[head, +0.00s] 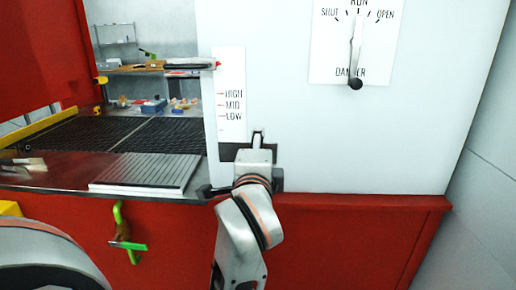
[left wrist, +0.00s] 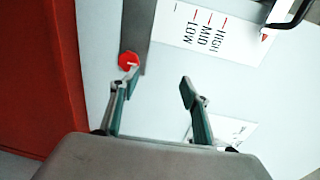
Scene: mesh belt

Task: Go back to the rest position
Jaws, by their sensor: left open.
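My left gripper (head: 258,136) is in front of the white panel (head: 300,120), just below the HIGH/MID/LOW scale (head: 232,100). In the left wrist view its two fingers (left wrist: 158,82) are spread apart with nothing between them. A red round knob (left wrist: 128,60) shows beside the tip of the left finger, at the end of a grey strip (left wrist: 136,30); I cannot tell whether they touch. My right gripper is not in view.
A black handle (head: 188,66) with a red pointer is above HIGH. A dial lever (head: 354,60) hangs on the panel, its upper end toward RUN. A dark mesh belt (head: 150,135), a ribbed plate (head: 145,172) and a brush (head: 28,164) are left. A red ledge (head: 370,202) runs below.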

